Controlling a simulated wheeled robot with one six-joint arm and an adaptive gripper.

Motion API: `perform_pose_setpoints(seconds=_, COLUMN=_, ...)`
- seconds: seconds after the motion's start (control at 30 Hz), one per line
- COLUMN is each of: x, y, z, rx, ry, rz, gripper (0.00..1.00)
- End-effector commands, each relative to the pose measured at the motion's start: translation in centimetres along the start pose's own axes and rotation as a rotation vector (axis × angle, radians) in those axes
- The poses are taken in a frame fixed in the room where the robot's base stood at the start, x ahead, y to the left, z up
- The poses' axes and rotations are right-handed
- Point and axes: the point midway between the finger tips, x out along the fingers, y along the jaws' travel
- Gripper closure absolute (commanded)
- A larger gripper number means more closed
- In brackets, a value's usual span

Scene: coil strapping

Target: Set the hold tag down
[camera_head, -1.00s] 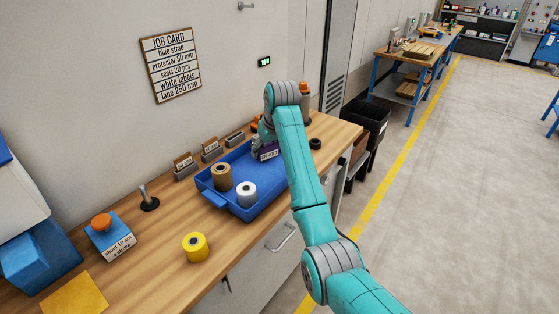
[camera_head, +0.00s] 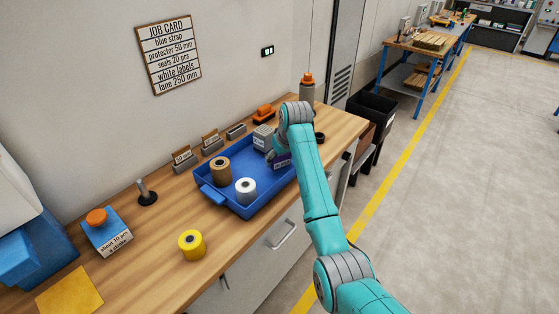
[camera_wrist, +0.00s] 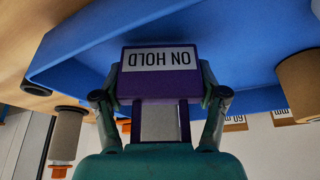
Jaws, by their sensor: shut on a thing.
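The hold tag is a purple block with a white "ON HOLD" label, large in the wrist view (camera_wrist: 160,85) and partly hidden by my arm in the head view (camera_head: 283,161). My gripper (camera_wrist: 160,98) is shut on it, one finger at each side. In the head view the tag is at the right end of the blue tray (camera_head: 212,200), which also fills much of the wrist view behind the tag. I cannot tell whether the tag touches the tray.
The tray holds a brown roll (camera_head: 220,171) and a white roll (camera_head: 246,191). A grey block (camera_head: 263,138) shows near its back edge. A yellow roll (camera_head: 191,244) stands in front. An orange-topped bottle (camera_head: 307,90) and a black ring (camera_head: 319,138) are to the right.

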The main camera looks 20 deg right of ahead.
Motion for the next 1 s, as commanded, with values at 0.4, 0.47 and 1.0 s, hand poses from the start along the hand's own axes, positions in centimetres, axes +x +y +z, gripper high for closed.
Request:
perform_pose_setpoints(seconds=0.4, x=1.03, y=0.01, z=0.41, rx=0.0, ry=0.001, rz=0.0, gripper=0.62)
perform_pose_setpoints(seconds=0.47, x=1.18, y=0.01, z=0.48, rx=0.0, ry=0.001, rz=0.0, gripper=0.62)
perform_pose_setpoints(seconds=1.0, x=0.65, y=0.02, z=0.3, rx=0.0, ry=0.002, rz=0.0, gripper=0.03)
